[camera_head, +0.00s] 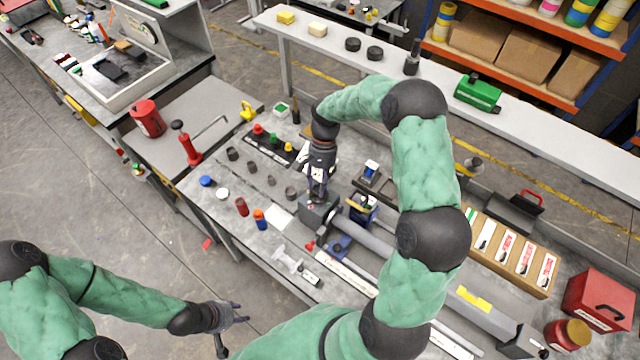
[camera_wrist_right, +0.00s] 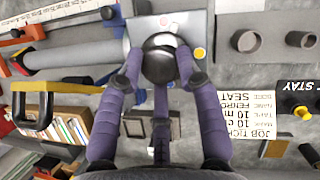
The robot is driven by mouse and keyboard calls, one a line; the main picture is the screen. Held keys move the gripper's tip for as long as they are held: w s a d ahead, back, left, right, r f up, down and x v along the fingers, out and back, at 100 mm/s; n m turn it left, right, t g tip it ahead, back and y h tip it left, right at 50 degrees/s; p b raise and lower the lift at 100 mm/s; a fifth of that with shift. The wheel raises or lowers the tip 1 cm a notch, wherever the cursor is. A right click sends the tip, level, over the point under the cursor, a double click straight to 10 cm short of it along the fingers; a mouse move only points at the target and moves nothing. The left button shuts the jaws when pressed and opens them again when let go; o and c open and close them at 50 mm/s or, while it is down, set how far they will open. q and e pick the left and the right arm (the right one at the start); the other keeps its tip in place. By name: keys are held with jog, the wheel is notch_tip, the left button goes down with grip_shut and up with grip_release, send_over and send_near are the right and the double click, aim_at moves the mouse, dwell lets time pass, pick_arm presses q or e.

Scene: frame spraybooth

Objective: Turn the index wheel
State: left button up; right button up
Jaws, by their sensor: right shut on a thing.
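The index wheel (camera_wrist_right: 158,65) is a dark round knob with a shiny top, in the right wrist view. It sits on a light grey block (camera_wrist_right: 198,30) with a yellow and a red dot, and the block also shows in the head view (camera_head: 313,213). My right gripper (camera_head: 318,192) points down over the block, its purple fingers (camera_wrist_right: 160,65) shut around the wheel. In the head view the gripper hides the wheel. My left gripper (camera_head: 230,325) is open and empty, off the near side of the bench.
A long grey tube (camera_head: 365,240) runs from the block along the bench. A red bottle (camera_head: 242,207), an orange-and-blue bottle (camera_head: 260,219) and several small dark cups stand left of the block. A job ticket (camera_wrist_right: 252,108) lies close by. A red toolbox (camera_head: 600,300) stands far right.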

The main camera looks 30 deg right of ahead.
jog(key=shift+a+n+g+h, duration=0.1)
jog(key=shift+n+g+h, duration=0.2)
jog(key=shift+n, duration=0.7)
jog(key=shift+a+n+g+h, duration=0.1)
jog(key=shift+n+h, duration=0.3)
jog(key=shift+n, duration=0.6)
jog(key=o, duration=1.2)
jog(key=shift+c, duration=0.2)
jog(key=v, duration=1.2)
